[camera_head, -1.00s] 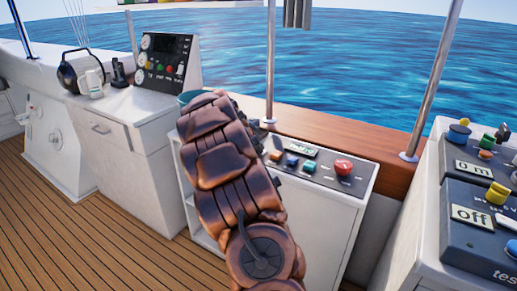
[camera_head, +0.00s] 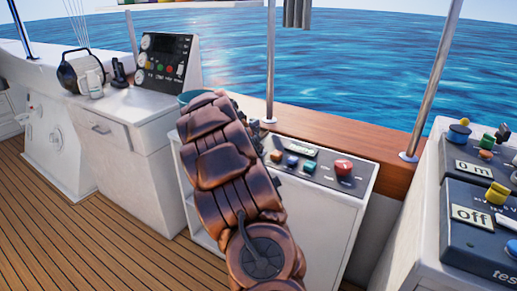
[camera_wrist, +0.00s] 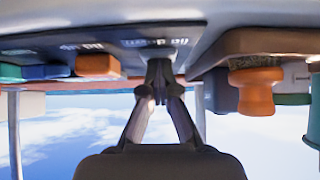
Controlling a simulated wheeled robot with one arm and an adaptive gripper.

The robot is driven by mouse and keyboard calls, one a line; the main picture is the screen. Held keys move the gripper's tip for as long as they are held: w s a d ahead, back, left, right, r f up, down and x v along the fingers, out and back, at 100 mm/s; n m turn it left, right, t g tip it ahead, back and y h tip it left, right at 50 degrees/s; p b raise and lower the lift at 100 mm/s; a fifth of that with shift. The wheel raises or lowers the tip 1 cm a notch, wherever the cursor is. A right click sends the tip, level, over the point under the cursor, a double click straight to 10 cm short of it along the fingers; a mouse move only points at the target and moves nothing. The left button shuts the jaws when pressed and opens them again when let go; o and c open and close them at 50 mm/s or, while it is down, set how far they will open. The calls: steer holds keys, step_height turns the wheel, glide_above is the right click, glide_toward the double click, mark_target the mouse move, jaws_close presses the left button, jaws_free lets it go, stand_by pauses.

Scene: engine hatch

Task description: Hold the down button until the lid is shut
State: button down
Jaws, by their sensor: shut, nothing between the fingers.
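A grey control panel (camera_head: 325,172) on a white cabinet carries an orange button (camera_head: 276,156), a blue button (camera_head: 292,160), a teal button (camera_head: 308,166) and a large red button (camera_head: 343,168). My arm hides the panel's left part and my gripper in the head view. In the wrist view, which is upside down, my gripper (camera_wrist: 160,72) is shut and empty, its tips close to the panel (camera_wrist: 130,45), to the right of the orange button (camera_wrist: 97,66). I cannot identify the down button or the lid.
A second console (camera_head: 440,215) with knobs and "off" and "0 m" displays stands at right. A console with gauges (camera_head: 168,60) stands at back left. A wooden rail (camera_head: 335,145) and metal posts run behind the panel. The deck at left is clear.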

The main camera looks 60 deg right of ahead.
steer(key=shift+s+f, duration=0.1)
steer(key=shift+f, duration=0.15)
steer(key=shift+r, duration=0.3)
steer(key=r, duration=0.4)
steer(key=shift+a+r, duration=0.2)
steer(key=shift+a, duration=0.05)
steer(key=v, duration=0.9)
steer(key=shift+a+r, duration=0.1)
